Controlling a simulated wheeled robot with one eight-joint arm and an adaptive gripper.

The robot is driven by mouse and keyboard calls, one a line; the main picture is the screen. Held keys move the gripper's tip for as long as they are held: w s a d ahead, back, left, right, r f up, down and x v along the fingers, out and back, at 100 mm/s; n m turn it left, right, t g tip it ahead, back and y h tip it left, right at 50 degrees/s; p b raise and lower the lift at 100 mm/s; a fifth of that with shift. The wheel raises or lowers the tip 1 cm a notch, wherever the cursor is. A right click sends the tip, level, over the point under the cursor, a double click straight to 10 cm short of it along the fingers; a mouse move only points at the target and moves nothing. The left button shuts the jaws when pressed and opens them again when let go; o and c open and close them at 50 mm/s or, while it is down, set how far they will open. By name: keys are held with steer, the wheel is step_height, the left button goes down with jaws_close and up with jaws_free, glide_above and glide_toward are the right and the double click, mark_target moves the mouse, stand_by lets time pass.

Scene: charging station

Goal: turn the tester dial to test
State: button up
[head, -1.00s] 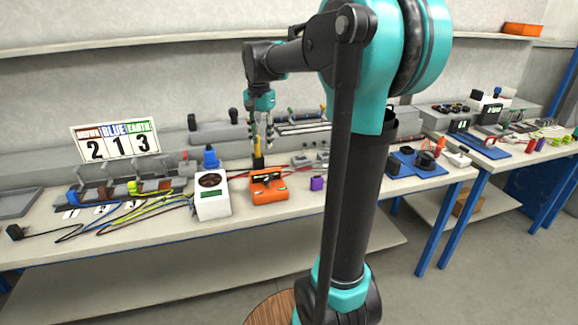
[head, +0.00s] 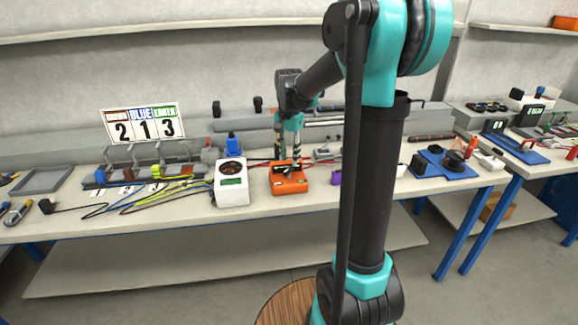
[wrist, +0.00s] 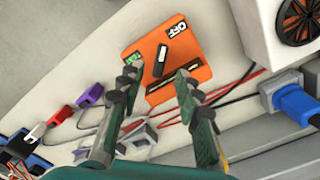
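The tester is an orange box (head: 289,187) on the bench; it also fills the middle of the wrist view (wrist: 189,56). Its top carries a black bar-shaped dial (wrist: 160,62), an OFF label (wrist: 178,28) and a green label (wrist: 131,59), probably TEST. The dial's light-marked end lies at the top, nearer the OFF side. My gripper (wrist: 155,80) is open, with its fingers spread on either side of the dial's lower end and nothing between them. In the head view my gripper (head: 287,160) is just above the box; contact cannot be told.
A white meter box (head: 231,184) stands just left of the tester. A purple block (head: 336,177) lies to its right. A blue plug (wrist: 296,101) and red and black cables lie behind it. The bench front edge is clear before the tester.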

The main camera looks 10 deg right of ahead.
mark_target(289, 169)
steer(key=shift+f, duration=2.2)
jaws_close()
